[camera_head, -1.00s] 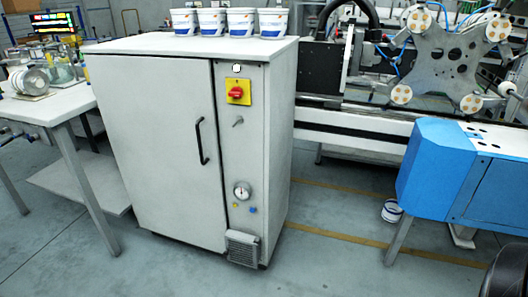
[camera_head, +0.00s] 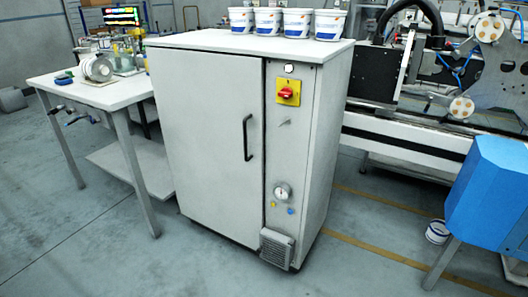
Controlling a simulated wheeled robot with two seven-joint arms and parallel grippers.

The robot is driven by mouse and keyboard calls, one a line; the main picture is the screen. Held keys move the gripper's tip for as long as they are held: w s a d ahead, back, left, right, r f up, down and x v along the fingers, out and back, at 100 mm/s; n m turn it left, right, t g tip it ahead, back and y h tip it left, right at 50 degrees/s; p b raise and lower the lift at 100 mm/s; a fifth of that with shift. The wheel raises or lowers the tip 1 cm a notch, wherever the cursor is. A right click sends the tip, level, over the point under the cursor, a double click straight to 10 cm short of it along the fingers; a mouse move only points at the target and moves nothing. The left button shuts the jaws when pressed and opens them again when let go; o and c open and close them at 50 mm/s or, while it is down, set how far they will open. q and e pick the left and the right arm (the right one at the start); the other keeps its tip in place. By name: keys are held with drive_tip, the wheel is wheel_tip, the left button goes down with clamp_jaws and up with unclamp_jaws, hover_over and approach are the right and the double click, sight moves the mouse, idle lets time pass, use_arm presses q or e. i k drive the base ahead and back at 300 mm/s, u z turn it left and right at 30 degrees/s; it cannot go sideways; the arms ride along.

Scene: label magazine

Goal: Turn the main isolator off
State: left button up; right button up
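The main isolator (camera_head: 288,92) is a red rotary handle on a yellow plate. It sits high on the narrow right front panel of a light grey cabinet (camera_head: 205,150). The red handle looks roughly level, but it is too small to read its marked position. A small white round fitting is just above it, and a small key-like lever (camera_head: 285,123) is below it. Neither of my grippers shows in the head view.
Several white tubs (camera_head: 268,21) stand on the cabinet top. A white table (camera_head: 100,92) with reels is on the left. The floor before the cabinet is clear.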

sight(286, 92)
drive_tip(key=u, duration=1.1)
drive_tip(key=i, duration=2.8)
drive_tip(key=z, duration=2.25)
